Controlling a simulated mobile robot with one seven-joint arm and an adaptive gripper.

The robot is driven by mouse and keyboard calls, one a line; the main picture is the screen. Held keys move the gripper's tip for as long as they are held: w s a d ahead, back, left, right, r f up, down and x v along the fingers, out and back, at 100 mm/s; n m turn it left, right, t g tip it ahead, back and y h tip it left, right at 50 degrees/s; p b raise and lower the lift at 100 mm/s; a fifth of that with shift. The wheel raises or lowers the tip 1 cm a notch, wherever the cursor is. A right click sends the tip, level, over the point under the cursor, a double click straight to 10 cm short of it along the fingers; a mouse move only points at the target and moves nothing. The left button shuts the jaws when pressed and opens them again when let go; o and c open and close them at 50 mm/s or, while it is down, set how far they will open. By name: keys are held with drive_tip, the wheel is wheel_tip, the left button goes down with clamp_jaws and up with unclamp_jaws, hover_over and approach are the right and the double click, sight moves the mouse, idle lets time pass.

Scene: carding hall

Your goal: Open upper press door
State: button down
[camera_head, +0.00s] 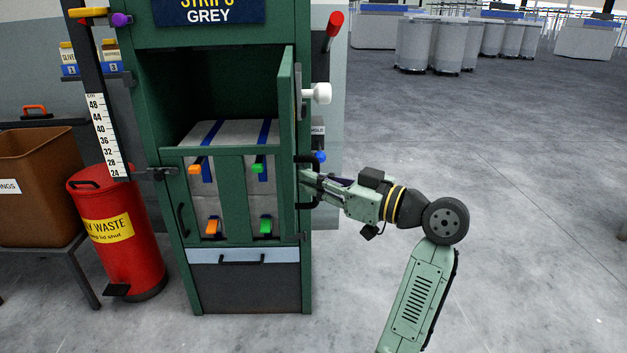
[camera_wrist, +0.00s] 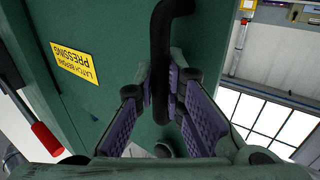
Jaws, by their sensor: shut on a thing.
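The upper press door (camera_head: 286,112) is a green panel at the right of the press's upper opening. It stands swung outward, seen nearly edge-on in the head view, and the dark cavity behind shows. A black bar handle (camera_head: 317,164) is on its outer face. My gripper (camera_head: 306,181) reaches in from the right and is shut on this handle. In the wrist view the purple-padded fingers (camera_wrist: 165,88) close around the black handle (camera_wrist: 160,45). The green door face (camera_wrist: 105,35) there bears a yellow label (camera_wrist: 74,64). The fingertip contact is partly hidden in the head view.
The press holds a grey bale (camera_head: 222,133) with blue straps behind a barred lower front. A white knob (camera_head: 320,93) and red-tipped lever (camera_head: 334,24) stick out at the right. A red waste bin (camera_head: 140,255) stands left. The floor (camera_head: 500,180) at right is clear.

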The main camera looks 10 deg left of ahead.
drive_tip(key=c, duration=1.7)
unclamp_jaws()
drive_tip(key=shift+s, duration=0.15)
drive_tip(key=shift+o, duration=0.2)
drive_tip(key=shift+d, duration=0.15)
drive_tip(key=v, duration=1.2)
